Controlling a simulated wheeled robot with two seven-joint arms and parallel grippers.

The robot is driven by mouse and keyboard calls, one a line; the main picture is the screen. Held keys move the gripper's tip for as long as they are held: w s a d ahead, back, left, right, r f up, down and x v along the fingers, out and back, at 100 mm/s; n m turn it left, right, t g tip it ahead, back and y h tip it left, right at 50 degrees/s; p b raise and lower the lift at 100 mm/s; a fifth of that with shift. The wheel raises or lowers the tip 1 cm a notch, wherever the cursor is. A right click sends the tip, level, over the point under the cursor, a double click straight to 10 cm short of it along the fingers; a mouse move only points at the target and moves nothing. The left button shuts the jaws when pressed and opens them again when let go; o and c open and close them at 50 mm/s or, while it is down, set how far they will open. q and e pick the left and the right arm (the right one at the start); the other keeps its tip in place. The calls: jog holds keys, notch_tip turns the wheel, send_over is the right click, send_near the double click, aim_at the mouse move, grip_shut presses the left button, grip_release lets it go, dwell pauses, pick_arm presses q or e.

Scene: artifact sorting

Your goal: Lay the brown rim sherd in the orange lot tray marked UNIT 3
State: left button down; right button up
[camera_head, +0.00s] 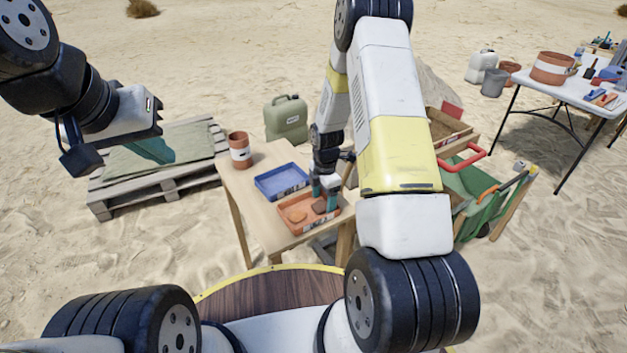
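The orange tray (318,227) sits at the front of the small wooden table; its marking is not readable. My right gripper (325,203) points down into the right part of this tray, its teal fingers apart. A brown sherd (319,206) shows low between the fingers; I cannot tell whether they grip it or whether it rests on the tray floor. Another orange-brown piece (297,216) lies in the tray to its left. My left gripper (152,150) hangs over the pallet at left, its teal fingers partly hidden and nothing seen in it.
A blue tray (281,182) stands directly behind the orange one. A terracotta pot with a white band (239,150) stands at the table's back left. A green jerrycan (286,119) is behind. A green cart (478,195) and wooden box (448,130) are at right.

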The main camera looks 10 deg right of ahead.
notch_tip(320, 180, up, 12)
notch_tip(320, 180, up, 8)
jog(key=r+m+t, duration=0.1)
jog(key=m, duration=0.3)
send_over(324, 205)
jog(key=s, duration=0.2)
jog(key=s+a+r+m+t+y, duration=0.1)
jog(key=s+a+r+m+t, duration=0.1)
jog(key=s+r+m, duration=0.6)
jog(key=s+a+r+m+t+y, duration=0.1)
jog(key=s+r+m+t, duration=0.1)
jog(key=s+r+m, duration=0.6)
jog(key=shift+s+a+r+m+t, duration=0.4)
jog(key=shift+s+r, duration=0.9)
jog(key=shift+s, duration=1.9)
